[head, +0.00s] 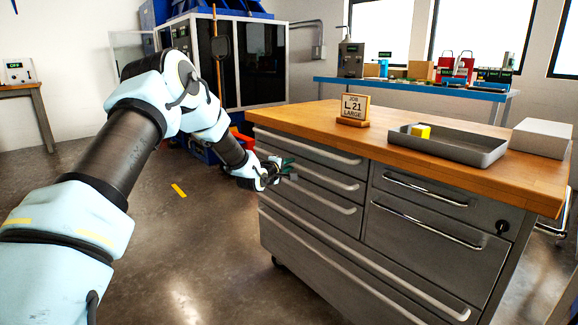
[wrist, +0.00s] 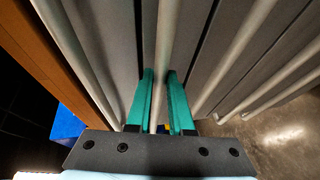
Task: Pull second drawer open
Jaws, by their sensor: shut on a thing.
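The grey steel cabinet (head: 345,228) has a left column of drawers with long pale bar handles. The second drawer's handle (head: 335,181) runs just below the top one, and the drawer front looks flush with its neighbours. My gripper (head: 289,168) is at the left part of these handles. In the wrist view, my gripper's green fingers (wrist: 160,100) stand on either side of one bar handle (wrist: 167,40) and are shut on it. It appears to be the second drawer's handle, though the fingers hide part of it in the head view.
The wooden worktop (head: 390,143) carries a job sign (head: 353,108), a grey tray (head: 450,148) with a yellow block (head: 421,131), and a pale box (head: 541,137). Bare floor (head: 200,240) lies in front of the cabinet. A blue-framed machine (head: 245,60) stands behind.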

